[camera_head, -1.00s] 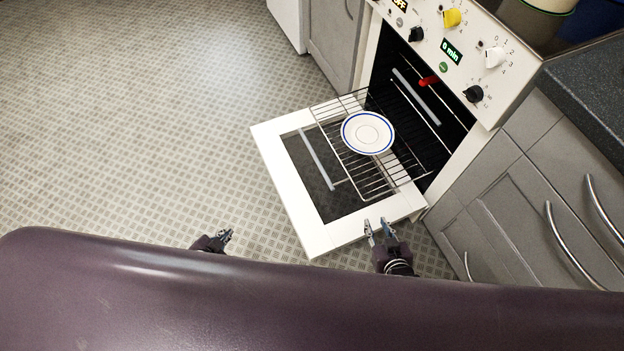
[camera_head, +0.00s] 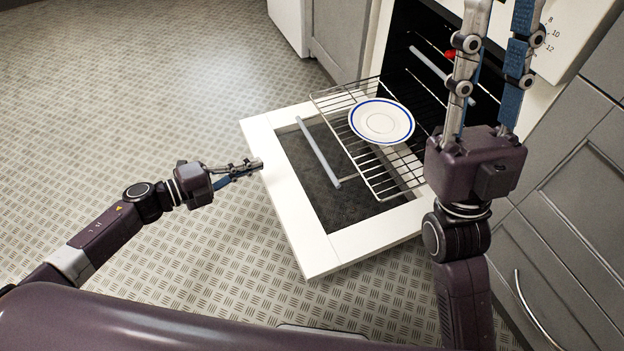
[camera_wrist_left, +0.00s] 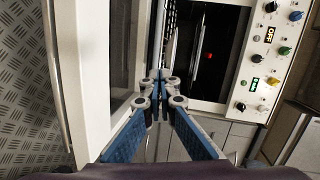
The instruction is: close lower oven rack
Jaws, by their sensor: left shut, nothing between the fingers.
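The wire oven rack (camera_head: 378,184) is pulled out of the oven, over the lowered door. A white plate with blue rings (camera_head: 382,120) lies on it. My left gripper (camera_head: 258,165) is shut and empty, at the outer left edge of the white door, apart from the rack. In the left wrist view its fingertips (camera_wrist_left: 158,78) meet, with the oven beyond. My right gripper (camera_head: 500,12) is open, raised close to the camera at the right of the rack. Its fingers reach the top edge of the head view and cover part of the oven front.
The white-framed glass oven door (camera_head: 285,215) hangs open. Grey cabinets (camera_head: 570,190) stand to the right of the oven. The control panel with knobs (camera_wrist_left: 262,85) shows in the left wrist view. The patterned floor at left (camera_head: 130,90) is clear.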

